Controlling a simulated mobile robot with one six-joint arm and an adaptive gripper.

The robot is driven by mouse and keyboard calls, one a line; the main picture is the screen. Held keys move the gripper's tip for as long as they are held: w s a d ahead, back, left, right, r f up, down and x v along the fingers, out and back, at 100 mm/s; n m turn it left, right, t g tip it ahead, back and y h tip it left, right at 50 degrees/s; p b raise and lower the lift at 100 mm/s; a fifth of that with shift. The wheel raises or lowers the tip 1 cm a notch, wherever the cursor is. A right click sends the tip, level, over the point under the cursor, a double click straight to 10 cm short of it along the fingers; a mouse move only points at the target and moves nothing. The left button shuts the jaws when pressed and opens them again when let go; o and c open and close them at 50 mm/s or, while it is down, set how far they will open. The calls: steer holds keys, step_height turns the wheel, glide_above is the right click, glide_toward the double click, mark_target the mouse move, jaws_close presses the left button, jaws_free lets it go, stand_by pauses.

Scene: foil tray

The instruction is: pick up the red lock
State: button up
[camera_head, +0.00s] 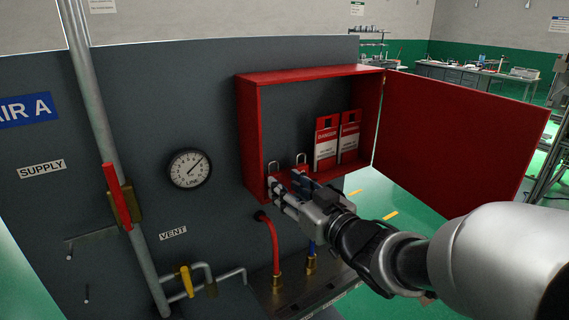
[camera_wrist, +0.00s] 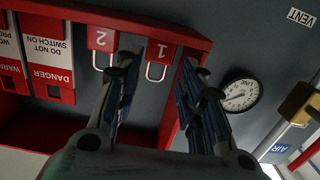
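Two red locks with silver shackles stand in the open red box. In the upside-down wrist view, one is marked 1 (camera_wrist: 161,50) and the other is marked 2 (camera_wrist: 101,38). My gripper (camera_wrist: 158,64) is open, with one finger on each side of lock 1 and gaps between lock and fingers. The left finger partly covers the shackle of lock 2. In the head view, my gripper (camera_head: 284,182) reaches the box's front lower edge and hides most of the lock bodies. Their shackles show above it.
The red box (camera_head: 310,75) has its door (camera_head: 460,140) swung open to the right. Danger tags (camera_head: 326,142) stand behind and right of the locks. A gauge (camera_head: 189,168) is on the panel at left. A red hose (camera_head: 272,240) and a blue hose hang below the box.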

mark_target(277, 175)
steer(key=x, duration=0.4)
steer(key=shift+w+a+f+b, duration=0.1)
steer(key=shift+w+f+b, duration=0.15)
steer(key=shift+b, duration=0.1)
steer(key=shift+s+r, duration=0.1)
steer(key=shift+c, duration=0.2)
steer(key=c, duration=0.7)
